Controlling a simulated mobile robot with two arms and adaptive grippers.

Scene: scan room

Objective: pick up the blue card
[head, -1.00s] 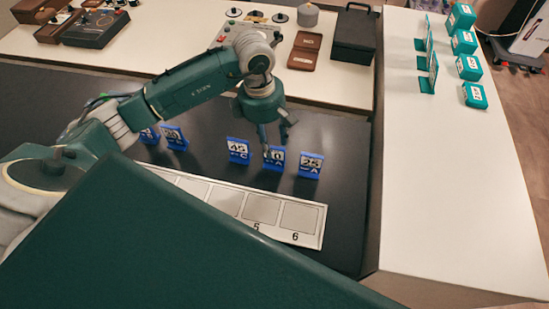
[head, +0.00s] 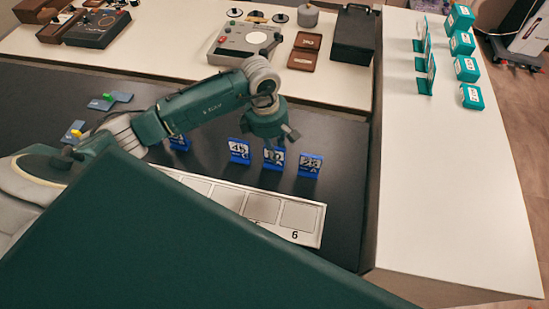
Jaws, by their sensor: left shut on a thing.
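Several blue cards with white printed faces stand upright in a row on the dark table (head: 330,205). One blue card (head: 273,158) stands directly beneath my left gripper (head: 273,145). Another blue card (head: 239,151) is to its left and one (head: 310,165) to its right. A further blue card (head: 180,143) is partly hidden by my left arm. My left gripper is shut on the blue card beneath it, near its top edge; the fingertips are small and mostly hidden. My right gripper is not in view.
A white strip (head: 232,197) with numbered squares lies in front of the cards, partly covered by my body. A white side table (head: 445,200) with teal boxes (head: 466,68) is at right. A control box (head: 245,40) and black case (head: 354,35) stand behind.

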